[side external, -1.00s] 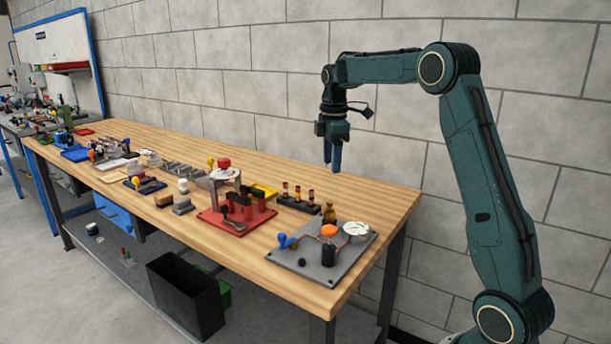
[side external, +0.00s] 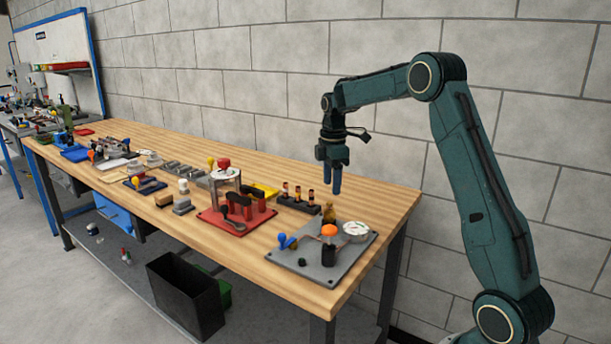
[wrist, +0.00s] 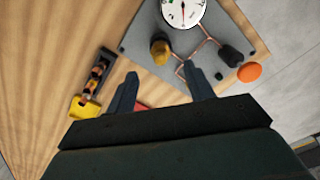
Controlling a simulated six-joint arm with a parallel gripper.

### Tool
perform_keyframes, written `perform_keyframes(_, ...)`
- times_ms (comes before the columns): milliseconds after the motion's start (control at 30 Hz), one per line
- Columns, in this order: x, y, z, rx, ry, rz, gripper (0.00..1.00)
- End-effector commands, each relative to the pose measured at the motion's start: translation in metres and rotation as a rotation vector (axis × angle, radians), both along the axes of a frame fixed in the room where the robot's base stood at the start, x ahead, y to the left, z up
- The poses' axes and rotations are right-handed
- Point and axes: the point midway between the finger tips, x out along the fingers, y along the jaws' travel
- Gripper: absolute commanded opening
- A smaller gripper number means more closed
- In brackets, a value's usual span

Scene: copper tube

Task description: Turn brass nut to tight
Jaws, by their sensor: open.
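The brass nut (side external: 329,214) stands upright on the grey plate (side external: 283,259) at the right end of the bench. In the wrist view the brass nut (wrist: 160,51) is beyond my fingertips, roughly between their lines. Thin copper tube (wrist: 187,57) runs beside it on the plate. My gripper (side external: 335,191) points down with its fingers apart and empty, above the bench and a little above the nut. In the wrist view both fingers of my gripper (wrist: 161,78) show, with a clear gap between them.
A dark rack (side external: 297,203) with several small pieces and a red fixture (side external: 222,223) stand to the left. The bench behind the plate is clear.

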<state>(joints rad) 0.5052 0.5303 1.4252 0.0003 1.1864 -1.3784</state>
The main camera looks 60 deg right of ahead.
Motion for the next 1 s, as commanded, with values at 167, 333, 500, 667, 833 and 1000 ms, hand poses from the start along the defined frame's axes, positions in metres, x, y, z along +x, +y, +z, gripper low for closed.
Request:
perform_keyframes(167,-0.001,0.0,-0.029,0.001,0.003,0.0,0.53)
perform_keyframes(333,0.0,0.0,-0.053,0.001,0.003,0.0,0.53)
perform_keyframes(500,0.0,0.0,-0.07,0.001,0.002,0.0,0.53)
perform_keyframes(667,0.0,0.0,-0.078,0.0,0.0,0.0,0.53)
perform_keyframes(833,0.0,0.0,-0.08,0.0,0.0,0.0,0.53)
perform_keyframes(1000,0.0,0.0,-0.08,0.0,0.0,0.0,0.49)
